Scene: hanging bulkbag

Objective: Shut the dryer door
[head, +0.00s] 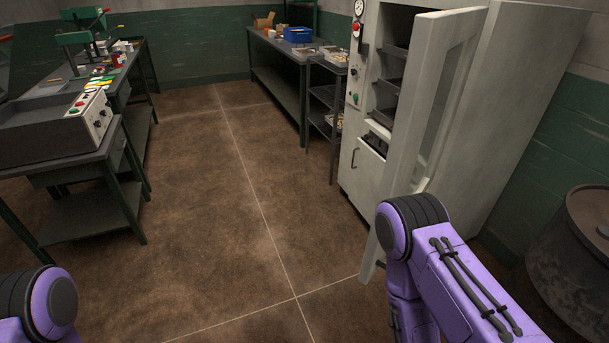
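The dryer (520,90) is a tall pale grey cabinet at the right of the head view. Its door (408,110), with a long window panel, stands open and sticks out toward me. Dark shelves (392,75) show in the opening behind it. My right arm's purple links are in front of the door's lower part and hide some of it. Only a purple joint of my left arm shows at the bottom left corner. Neither gripper can be seen.
A dark drum (575,255) stands at the right edge. A workbench (70,165) with a control box is on the left. A shelf rack (322,110) and another bench (278,75) stand beyond the dryer. The brown floor (220,220) between is clear.

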